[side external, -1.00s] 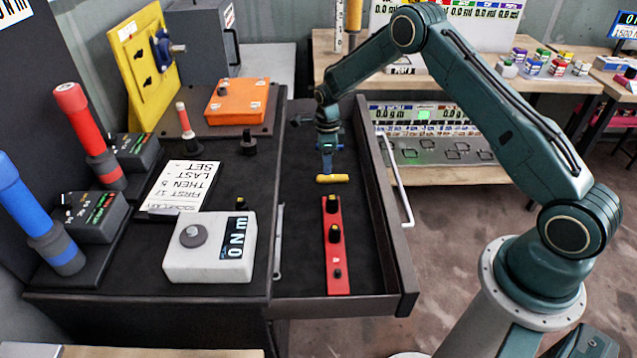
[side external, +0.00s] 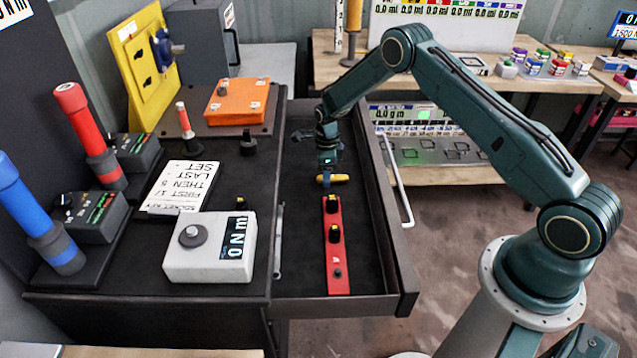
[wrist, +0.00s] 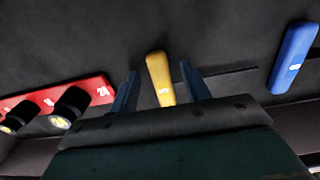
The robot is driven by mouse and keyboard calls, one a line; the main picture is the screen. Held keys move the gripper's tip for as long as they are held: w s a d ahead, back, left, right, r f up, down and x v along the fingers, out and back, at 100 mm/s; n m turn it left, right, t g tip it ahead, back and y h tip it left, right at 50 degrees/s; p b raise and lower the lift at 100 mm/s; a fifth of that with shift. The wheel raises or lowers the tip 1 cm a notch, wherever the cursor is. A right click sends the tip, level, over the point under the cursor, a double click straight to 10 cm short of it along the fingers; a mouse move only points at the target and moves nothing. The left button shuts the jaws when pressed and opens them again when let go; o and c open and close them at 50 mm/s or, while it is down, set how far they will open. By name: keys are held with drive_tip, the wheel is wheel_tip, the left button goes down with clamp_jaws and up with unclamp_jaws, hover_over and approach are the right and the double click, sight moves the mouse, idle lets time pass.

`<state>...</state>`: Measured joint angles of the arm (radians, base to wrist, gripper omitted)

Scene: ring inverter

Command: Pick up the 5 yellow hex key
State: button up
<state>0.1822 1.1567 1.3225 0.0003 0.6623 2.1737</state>
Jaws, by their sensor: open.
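The yellow hex key (side external: 337,178) lies in the open drawer, just beyond the red socket rail. In the wrist view its yellow handle (wrist: 160,78) sits between the two blue fingers of my gripper (wrist: 163,90), with a gap on each side. A thin dark shaft (wrist: 228,72) extends from near it toward the right. In the side view my gripper (side external: 325,180) is down at the hex key, with its fingers around the handle. My gripper is open and holds nothing.
The red socket rail (side external: 336,262) with black sockets lies nearer in the drawer. A blue-handled tool (wrist: 293,58) lies right in the wrist view. The drawer's wall (side external: 385,230) bounds the space on the right. A grey torque meter (side external: 190,265) stands on the bench.

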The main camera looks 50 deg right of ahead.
clamp_jaws()
drive_tip(key=shift+r, duration=0.2)
idle(0.3)
wheel_tip(320, 180, up, 20)
drive_tip(key=shift+f, duration=0.15)
idle(0.5)
idle(0.4)
